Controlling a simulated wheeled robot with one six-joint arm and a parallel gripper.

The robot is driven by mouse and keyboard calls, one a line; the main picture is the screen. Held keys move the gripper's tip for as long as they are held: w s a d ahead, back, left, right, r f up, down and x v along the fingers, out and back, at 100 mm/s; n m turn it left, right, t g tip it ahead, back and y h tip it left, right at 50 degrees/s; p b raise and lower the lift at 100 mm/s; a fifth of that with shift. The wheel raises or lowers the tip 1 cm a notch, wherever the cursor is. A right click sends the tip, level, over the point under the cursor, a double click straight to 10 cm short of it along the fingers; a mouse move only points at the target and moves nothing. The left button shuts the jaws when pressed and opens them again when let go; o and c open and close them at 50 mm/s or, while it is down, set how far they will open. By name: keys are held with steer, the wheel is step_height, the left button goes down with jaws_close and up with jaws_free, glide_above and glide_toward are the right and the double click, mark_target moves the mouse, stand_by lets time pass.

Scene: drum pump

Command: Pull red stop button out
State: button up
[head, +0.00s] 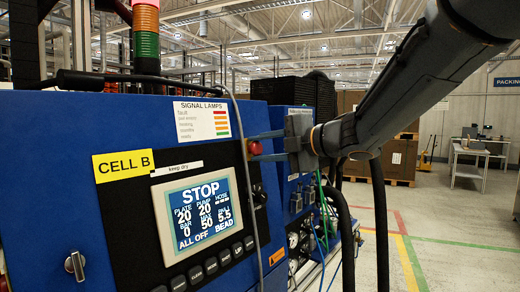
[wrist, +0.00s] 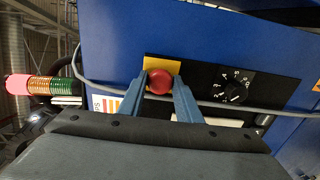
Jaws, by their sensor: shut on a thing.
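The red stop button (wrist: 159,82) is a round knob on a yellow plate (wrist: 161,66) on the panel. In the wrist view it sits between the two blue fingers of my gripper (wrist: 160,85), which are shut on it from both sides. In the head view my gripper (head: 256,146) reaches in from the right, and a part of the red button (head: 255,147) shows at its fingertips. The fingers hide part of the button's sides. How far out the button stands I cannot tell.
A screen (head: 197,213) on the blue cabinet reads STOP and ALL OFF. A grey cable (head: 240,140) runs down close by the fingers. A dial (wrist: 236,88) is right of the button in the wrist view. The signal tower (head: 146,40) shows its red lamp bright.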

steer(key=shift+s+d, duration=0.35)
steer(key=shift+d, duration=0.1)
stand_by(0.6)
steer(key=o, duration=1)
steer(key=shift+r, duration=0.1)
steer(key=p+v, duration=0.3)
steer(key=v, duration=0.6)
steer(key=shift+p, duration=0.3)
